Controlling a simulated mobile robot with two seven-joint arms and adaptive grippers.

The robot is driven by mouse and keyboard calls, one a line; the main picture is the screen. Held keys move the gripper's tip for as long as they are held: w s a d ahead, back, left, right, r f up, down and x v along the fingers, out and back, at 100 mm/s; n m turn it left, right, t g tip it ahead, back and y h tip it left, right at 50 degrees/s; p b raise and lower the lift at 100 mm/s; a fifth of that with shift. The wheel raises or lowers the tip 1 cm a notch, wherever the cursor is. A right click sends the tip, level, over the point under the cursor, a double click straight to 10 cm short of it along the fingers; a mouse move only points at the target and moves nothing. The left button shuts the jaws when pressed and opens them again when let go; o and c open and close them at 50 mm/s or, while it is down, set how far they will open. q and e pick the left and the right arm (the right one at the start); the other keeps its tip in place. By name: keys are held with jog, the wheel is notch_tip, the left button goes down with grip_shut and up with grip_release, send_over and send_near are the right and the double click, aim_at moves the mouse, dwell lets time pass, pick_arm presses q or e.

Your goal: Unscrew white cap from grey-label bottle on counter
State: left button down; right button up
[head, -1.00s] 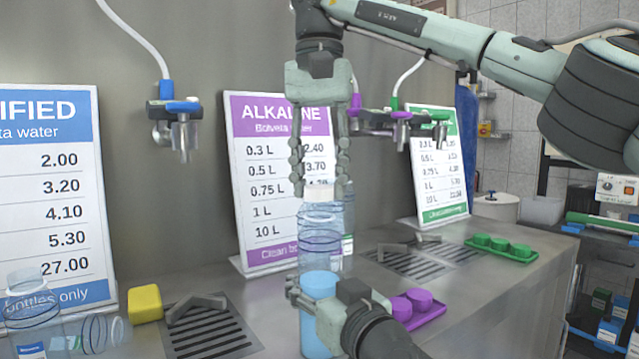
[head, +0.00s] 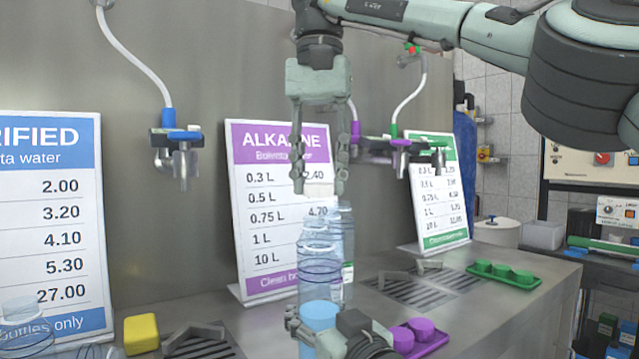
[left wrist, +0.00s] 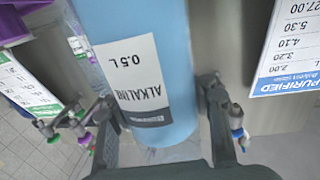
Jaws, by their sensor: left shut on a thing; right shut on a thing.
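The grey-label bottle stands upright at the counter front, clear above (head: 320,268) and blue below (head: 319,316). Its white label with a grey band, reading ALKALINE 0.5 L, shows in the left wrist view (left wrist: 137,80). My left gripper (head: 320,326) is shut around the blue part; its fingers flank the bottle in the left wrist view (left wrist: 162,105). My right gripper (head: 319,187) points down from above and is shut on the white cap (head: 319,189). The cap appears to be above the open neck, with a small gap. The bottle's base is out of the head view.
Another clear bottle (head: 347,230) stands close behind. The purple ALKALINE sign (head: 275,262) stands behind it. Purple caps (head: 420,328) are to the right, a green tray (head: 500,276) farther right, and a yellow sponge (head: 141,334) to the left. Taps (head: 180,160) hang from the wall.

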pick_arm(q)
jog(key=c, duration=0.6)
grip_release()
